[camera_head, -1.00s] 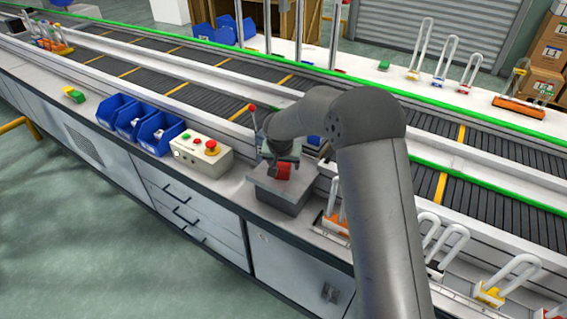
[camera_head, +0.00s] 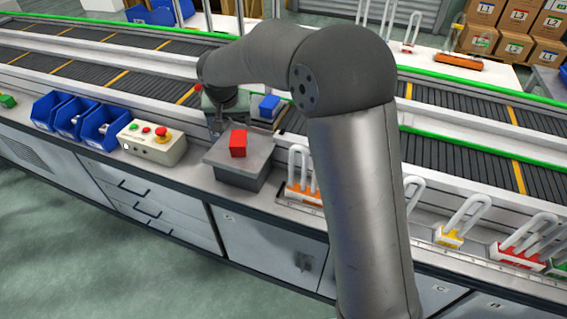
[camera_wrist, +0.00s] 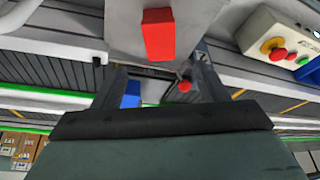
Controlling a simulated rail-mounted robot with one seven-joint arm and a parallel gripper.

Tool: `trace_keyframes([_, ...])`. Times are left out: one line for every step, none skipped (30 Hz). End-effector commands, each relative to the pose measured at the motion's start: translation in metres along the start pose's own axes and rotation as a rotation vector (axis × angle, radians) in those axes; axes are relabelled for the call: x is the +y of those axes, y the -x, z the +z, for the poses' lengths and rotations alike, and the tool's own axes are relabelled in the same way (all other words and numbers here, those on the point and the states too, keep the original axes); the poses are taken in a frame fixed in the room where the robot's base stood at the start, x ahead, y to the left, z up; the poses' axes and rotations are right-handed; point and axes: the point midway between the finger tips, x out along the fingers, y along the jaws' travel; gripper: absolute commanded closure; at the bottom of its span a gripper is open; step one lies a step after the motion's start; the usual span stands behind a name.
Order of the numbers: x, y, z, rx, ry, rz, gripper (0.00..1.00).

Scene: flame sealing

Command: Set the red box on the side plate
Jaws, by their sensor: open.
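The red box (camera_head: 238,143) stands on the flat grey side plate (camera_head: 262,152), on top of a dark block at the counter's edge. In the wrist view the red box (camera_wrist: 158,35) shows on the pale plate (camera_wrist: 122,40), beyond the fingertips. My gripper (camera_head: 218,122) is open and empty, behind the red box and apart from it. Its two fingers show spread in the wrist view (camera_wrist: 160,78), with nothing between them in their grip. In the head view my arm partly hides the gripper.
A blue box (camera_head: 269,107) is just behind and right of the plate. A control box with a red button (camera_head: 152,142) and several blue bins (camera_head: 100,128) stand to the left. Orange-based handled pieces (camera_head: 303,188) are close on the right. Conveyors run behind.

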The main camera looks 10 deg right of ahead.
Motion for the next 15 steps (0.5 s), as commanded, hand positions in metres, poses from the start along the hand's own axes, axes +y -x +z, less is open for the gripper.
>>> trace_keyframes([0.001, 0.001, 0.001, -0.001, 0.001, 0.001, 0.33])
trace_keyframes([0.003, 0.003, 0.002, -0.002, 0.002, 0.003, 0.33])
trace_keyframes([0.01, 0.006, 0.004, -0.006, 0.007, 0.008, 0.33])
trace_keyframes([0.017, 0.011, 0.008, -0.012, 0.012, 0.015, 0.33])
trace_keyframes([0.026, 0.017, 0.014, -0.019, 0.02, 0.022, 0.33])
trace_keyframes([0.042, 0.026, 0.024, -0.034, 0.031, 0.035, 0.33])
trace_keyframes([0.058, 0.034, 0.034, -0.048, 0.039, 0.046, 0.33])
trace_keyframes([0.073, 0.044, 0.046, -0.065, 0.049, 0.056, 0.33])
trace_keyframes([0.096, 0.056, 0.066, -0.091, 0.063, 0.068, 0.33])
trace_keyframes([0.113, 0.065, 0.082, -0.114, 0.07, 0.075, 0.33])
trace_keyframes([0.13, 0.073, 0.1, -0.137, 0.08, 0.079, 0.33])
trace_keyframes([0.15, 0.084, 0.125, -0.167, 0.088, 0.079, 0.33])
trace_keyframes([0.163, 0.09, 0.144, -0.191, 0.093, 0.077, 0.33])
trace_keyframes([0.176, 0.096, 0.164, -0.214, 0.099, 0.072, 0.33])
trace_keyframes([0.189, 0.103, 0.188, -0.24, 0.104, 0.062, 0.33])
